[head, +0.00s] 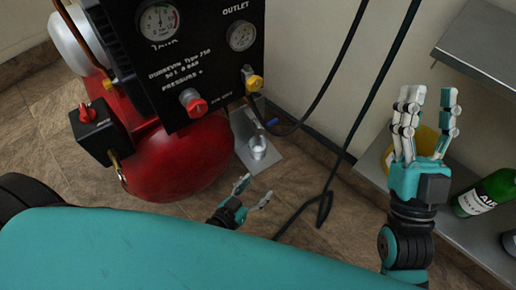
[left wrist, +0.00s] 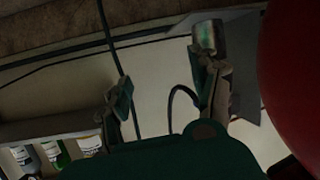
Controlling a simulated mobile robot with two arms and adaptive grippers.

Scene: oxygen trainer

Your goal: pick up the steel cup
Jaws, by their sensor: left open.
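The steel cup (head: 258,147) stands on a grey metal plate (head: 247,132) beside the red tank. My left gripper (head: 254,189) is open and empty, lower in the head view than the cup and apart from it. In the left wrist view the cup (left wrist: 209,37) appears beyond the tip of the right-hand finger, not between the fingers of my left gripper (left wrist: 164,85). Its lower part is hidden there by that finger. My right gripper (head: 430,95) is open and empty, raised in front of the shelf at the right.
The red tank (head: 180,160) with its black gauge panel (head: 205,55) stands left of the cup. A black hose (head: 333,165) hangs to the cup's right. A lower shelf (head: 470,240) holds a green bottle (head: 487,193) and a yellow container (head: 429,140).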

